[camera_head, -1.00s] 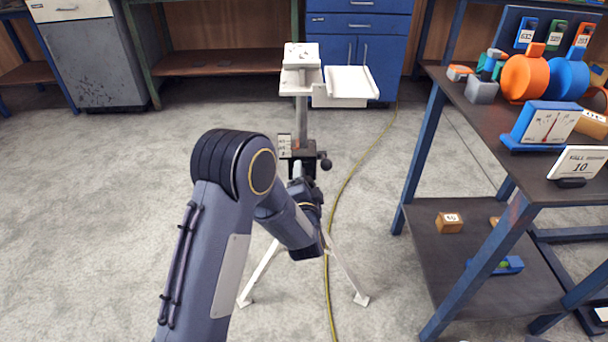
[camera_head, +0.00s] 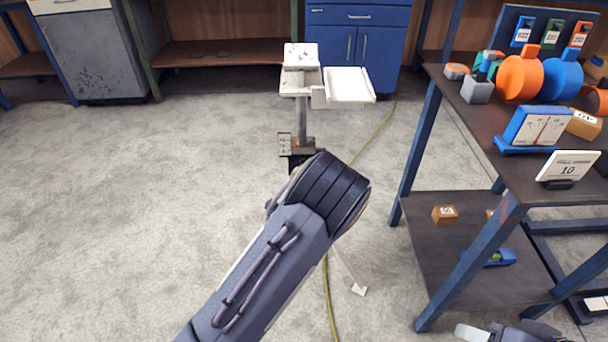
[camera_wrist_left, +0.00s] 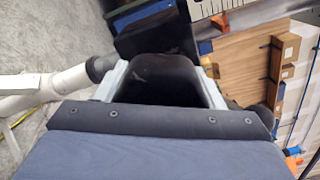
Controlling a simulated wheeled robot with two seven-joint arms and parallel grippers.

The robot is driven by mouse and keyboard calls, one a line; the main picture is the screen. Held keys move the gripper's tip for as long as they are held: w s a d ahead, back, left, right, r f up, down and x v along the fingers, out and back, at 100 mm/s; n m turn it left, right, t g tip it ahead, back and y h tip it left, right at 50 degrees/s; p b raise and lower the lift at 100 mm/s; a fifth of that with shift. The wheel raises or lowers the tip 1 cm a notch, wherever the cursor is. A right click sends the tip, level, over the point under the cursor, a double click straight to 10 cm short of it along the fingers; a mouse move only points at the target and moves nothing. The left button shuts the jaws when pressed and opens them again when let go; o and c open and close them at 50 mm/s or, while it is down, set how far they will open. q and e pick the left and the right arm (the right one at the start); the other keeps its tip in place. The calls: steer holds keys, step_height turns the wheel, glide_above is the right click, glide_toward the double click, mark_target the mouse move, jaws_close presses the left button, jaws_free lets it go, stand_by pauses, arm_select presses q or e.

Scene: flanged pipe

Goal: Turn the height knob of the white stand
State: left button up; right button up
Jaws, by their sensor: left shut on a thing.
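The white stand (camera_head: 302,110) stands upright in the head view, with a flat top plate and a side tray. Its black collar (camera_head: 297,158) is partly visible below a small scale plate. My left arm hides the height knob, the lower post and most of the legs there. In the left wrist view my left gripper (camera_wrist_left: 158,88) has its pale fingers on either side of a dark block, the height knob (camera_wrist_left: 160,72), and is shut on it. A white tube of the stand (camera_wrist_left: 50,88) lies left of the fingers. My right gripper (camera_head: 472,332) just shows at the bottom right edge, its jaws unclear.
A dark bench (camera_head: 478,135) with blue legs stands at the right, carrying orange and blue reels, a gauge and a sign. A blue cabinet (camera_head: 357,45) is behind the stand. A yellow cable (camera_head: 327,290) runs along the floor. Floor at left is clear.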

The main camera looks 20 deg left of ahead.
arm_select(q)
steer(key=shift+m, duration=0.5)
stand_by(0.3)
steer(key=o, duration=1)
steer(key=p+v, duration=0.1)
steer(key=v, duration=0.7)
